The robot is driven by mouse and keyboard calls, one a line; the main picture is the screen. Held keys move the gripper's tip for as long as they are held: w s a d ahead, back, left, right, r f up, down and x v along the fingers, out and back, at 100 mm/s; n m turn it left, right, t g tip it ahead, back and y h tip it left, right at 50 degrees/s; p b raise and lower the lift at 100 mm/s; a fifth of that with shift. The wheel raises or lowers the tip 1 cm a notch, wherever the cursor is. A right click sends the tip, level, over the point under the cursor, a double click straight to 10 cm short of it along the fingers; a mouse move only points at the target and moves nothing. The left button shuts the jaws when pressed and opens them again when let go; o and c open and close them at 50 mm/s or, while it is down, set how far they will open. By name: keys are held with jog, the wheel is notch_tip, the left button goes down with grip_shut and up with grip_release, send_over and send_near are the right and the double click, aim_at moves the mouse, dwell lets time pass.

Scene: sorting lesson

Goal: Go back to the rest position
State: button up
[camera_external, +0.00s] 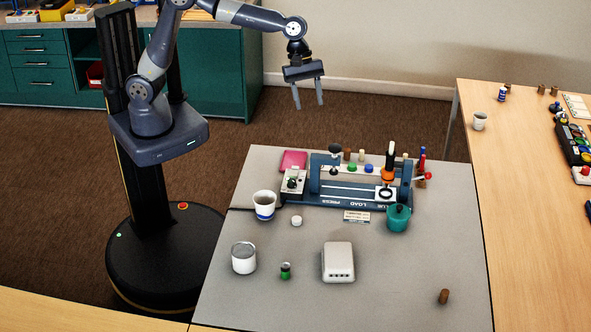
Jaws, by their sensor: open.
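My gripper (308,94) is open and empty. It hangs with its fingers pointing down, high above the back edge of the grey table (390,290). Nothing is between its fingers, and it touches nothing. My arm reaches from the column at the left, bends at the top and extends to the right.
The table holds a blue press fixture (340,199), a blue-banded white cup (264,203), a white container (243,259), a green-and-black bottle (286,271), a grey box (338,263), a teal pot (398,219) and a cork (444,296). The front right is mostly clear. A wooden table (530,200) stands right.

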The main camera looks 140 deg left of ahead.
jog(key=s+d+r+m+g+p, duration=0.1)
jog(key=d+r+m+g+p, duration=0.3)
jog(key=p, duration=0.5)
notch_tip(320, 180, down, 17)
jog(key=d+b, duration=0.1)
jog(key=b, duration=0.6)
notch_tip(320, 180, up, 7)
jog(key=p, duration=0.4)
jog(key=shift+g+y+p, duration=0.4)
jog(key=shift+f, duration=0.1)
